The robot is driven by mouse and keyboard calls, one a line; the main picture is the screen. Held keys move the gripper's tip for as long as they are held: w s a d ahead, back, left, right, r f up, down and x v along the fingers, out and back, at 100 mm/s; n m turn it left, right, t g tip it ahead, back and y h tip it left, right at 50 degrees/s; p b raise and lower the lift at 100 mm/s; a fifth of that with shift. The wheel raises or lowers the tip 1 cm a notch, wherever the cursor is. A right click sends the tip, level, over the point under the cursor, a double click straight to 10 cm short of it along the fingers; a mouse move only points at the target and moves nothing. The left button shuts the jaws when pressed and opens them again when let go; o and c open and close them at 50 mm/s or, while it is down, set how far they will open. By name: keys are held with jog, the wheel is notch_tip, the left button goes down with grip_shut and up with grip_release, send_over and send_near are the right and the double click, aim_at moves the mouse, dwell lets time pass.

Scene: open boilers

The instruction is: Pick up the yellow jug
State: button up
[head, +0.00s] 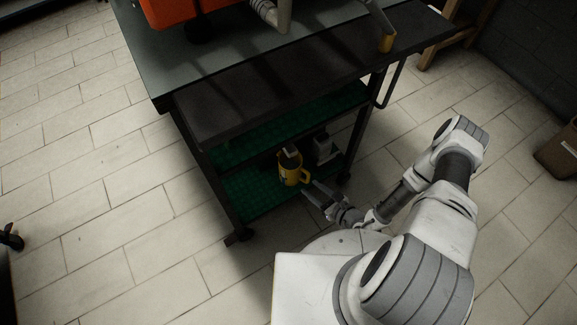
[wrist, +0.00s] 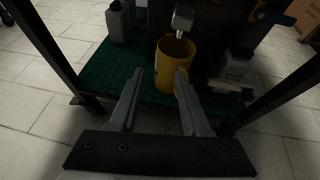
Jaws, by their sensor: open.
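The yellow jug (head: 291,170) stands upright on the green lower shelf (head: 246,196) of a dark cart, with its handle on the right in the head view. In the wrist view the yellow jug (wrist: 174,66) is straight ahead, just beyond the fingertips. My gripper (head: 314,192) is open and empty, in front of the jug and to its lower right in the head view. In the wrist view my gripper (wrist: 160,76) has its fingers apart, the right finger overlapping the jug's right side. I cannot tell whether that finger touches it.
A grey container (wrist: 120,20) stands left of the jug, and a grey-white item (wrist: 237,68) stands to its right. Dark cart legs (wrist: 48,45) flank the shelf opening. The dark cart top (head: 240,95) hangs above. Tiled floor is open at left.

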aim_at(294, 170)
jog(key=b+x, duration=0.5)
jog(key=x, duration=1.2)
jog(key=shift+b, duration=0.35)
grip_shut()
dwell(0.6)
